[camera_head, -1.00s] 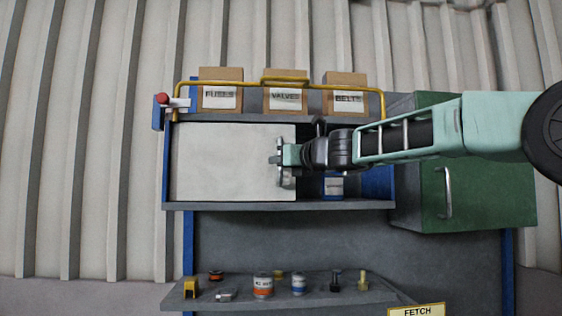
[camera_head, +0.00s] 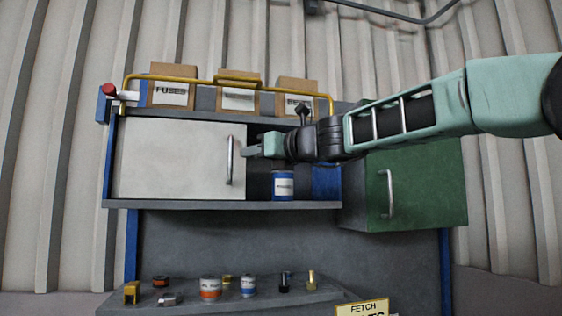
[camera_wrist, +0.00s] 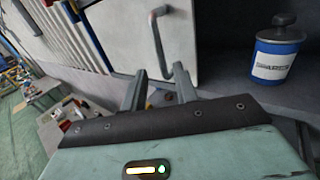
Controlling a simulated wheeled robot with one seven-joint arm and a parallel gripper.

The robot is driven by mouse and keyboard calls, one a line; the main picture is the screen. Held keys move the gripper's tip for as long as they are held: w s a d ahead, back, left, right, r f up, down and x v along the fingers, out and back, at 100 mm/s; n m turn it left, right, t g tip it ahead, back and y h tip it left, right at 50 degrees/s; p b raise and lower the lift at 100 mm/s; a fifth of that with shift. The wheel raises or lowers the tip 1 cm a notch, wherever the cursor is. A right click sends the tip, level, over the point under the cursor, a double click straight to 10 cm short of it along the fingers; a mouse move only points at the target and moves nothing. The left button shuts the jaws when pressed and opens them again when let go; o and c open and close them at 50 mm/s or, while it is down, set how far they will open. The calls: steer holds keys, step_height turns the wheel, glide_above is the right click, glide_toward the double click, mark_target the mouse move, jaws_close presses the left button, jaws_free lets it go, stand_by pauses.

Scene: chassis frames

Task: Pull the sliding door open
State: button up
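The pale sliding door (camera_head: 180,165) covers the left part of the upper cabinet; the compartment stands open at its right. Its upright metal handle (camera_head: 230,160) is near the door's right edge. My gripper (camera_head: 252,152) is just right of the handle, in front of the opening, and does not hold it. In the wrist view the fingers (camera_wrist: 158,88) are spread apart and empty, with the handle (camera_wrist: 158,45) just beyond them. The door (camera_wrist: 125,30) fills the upper middle there.
A blue labelled can (camera_head: 284,186) stands inside the opening; it also shows in the wrist view (camera_wrist: 275,58). A green cabinet (camera_head: 428,185) with its own handle is at right. Boxes (camera_head: 172,88) stand on top behind a yellow rail (camera_head: 150,77). Small parts lie on the lower shelf (camera_head: 190,290).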

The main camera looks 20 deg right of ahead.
steer(key=b+v, duration=0.2)
steer(key=v, duration=0.5)
steer(key=shift+s+d, duration=0.15)
steer(key=shift+s, duration=0.15)
steer(key=s+a+f+n+g+h, duration=0.1)
steer(key=s+a+f+n+g, duration=0.25)
steer(key=f+n, duration=0.45)
steer(key=s+a+f+n+g+b, duration=0.1)
steer(key=s+a+f+n+g, duration=0.3)
steer(key=f, duration=0.8)
steer(key=s+a+f+n+g+h, duration=0.1)
steer(key=s+a+f+n+g, duration=0.3)
steer(key=f, duration=0.6)
steer(key=s+d+f+n+g+h, duration=0.1)
steer(key=s+d+f+n+h, duration=0.2)
steer(key=s+f+n, duration=0.7)
steer(key=s+d+f+n+g+h+b, duration=0.1)
steer(key=s+d+f+n+h, duration=0.3)
steer(key=s+f+n, duration=0.7)
steer(key=shift+s+d+f+g+b, duration=0.3)
steer(key=shift+s+d+f+g, duration=0.45)
steer(key=shift+s+d+f, duration=0.3)
